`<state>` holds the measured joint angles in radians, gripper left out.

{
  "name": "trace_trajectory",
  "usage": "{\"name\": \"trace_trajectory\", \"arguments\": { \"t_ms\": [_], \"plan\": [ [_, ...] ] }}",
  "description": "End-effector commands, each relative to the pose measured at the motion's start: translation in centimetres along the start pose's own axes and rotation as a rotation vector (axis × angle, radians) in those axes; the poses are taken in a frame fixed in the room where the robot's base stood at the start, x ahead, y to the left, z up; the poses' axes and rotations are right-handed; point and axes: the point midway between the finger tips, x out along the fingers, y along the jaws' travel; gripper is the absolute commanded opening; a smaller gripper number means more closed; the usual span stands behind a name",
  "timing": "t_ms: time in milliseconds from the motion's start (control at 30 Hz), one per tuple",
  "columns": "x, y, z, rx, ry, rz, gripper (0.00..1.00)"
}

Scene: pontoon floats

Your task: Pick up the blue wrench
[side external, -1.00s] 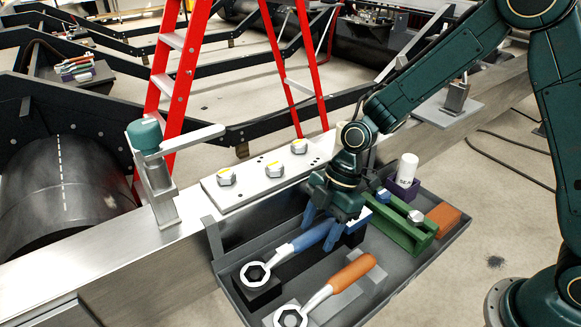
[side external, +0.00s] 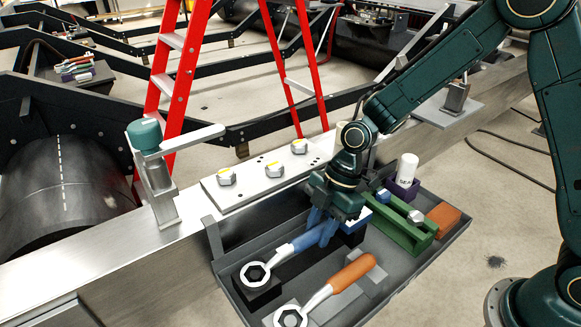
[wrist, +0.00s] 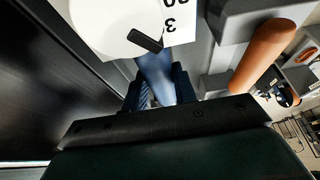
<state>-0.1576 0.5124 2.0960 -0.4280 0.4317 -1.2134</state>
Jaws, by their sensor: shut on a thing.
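The blue wrench (side external: 308,239) lies along the grey tray, its ring end (side external: 256,273) resting on a dark block at the tray's front left. My gripper (side external: 325,228) is low over the tray with its fingers around the wrench's blue handle, shut on it. In the wrist view the blue handle (wrist: 157,77) runs between the two dark fingers (wrist: 158,92).
The grey tray (side external: 395,289) also holds a green holder (side external: 403,226), an orange block (side external: 443,218) and a white bottle (side external: 407,169) in a purple cup. A steel beam with a bolted plate (side external: 255,187) runs alongside. A red ladder (side external: 178,75) stands behind.

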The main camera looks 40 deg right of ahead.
Motion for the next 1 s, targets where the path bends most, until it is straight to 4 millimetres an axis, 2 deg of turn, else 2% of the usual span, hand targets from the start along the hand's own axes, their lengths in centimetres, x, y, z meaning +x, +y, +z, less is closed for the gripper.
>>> {"name": "trace_trajectory", "arguments": {
  "t_ms": [267,533,767,1000],
  "plan": [
    [-0.4,0.1,-0.2,-0.002,0.002,0.003,0.0],
    [-2.3,0.1,-1.0,-0.002,0.002,0.005,0.0],
    [-5.8,0.1,-2.4,-0.004,0.002,0.008,0.0],
    [-10.5,0.2,-4.4,-0.004,0.003,0.009,0.0]
  ]
}}
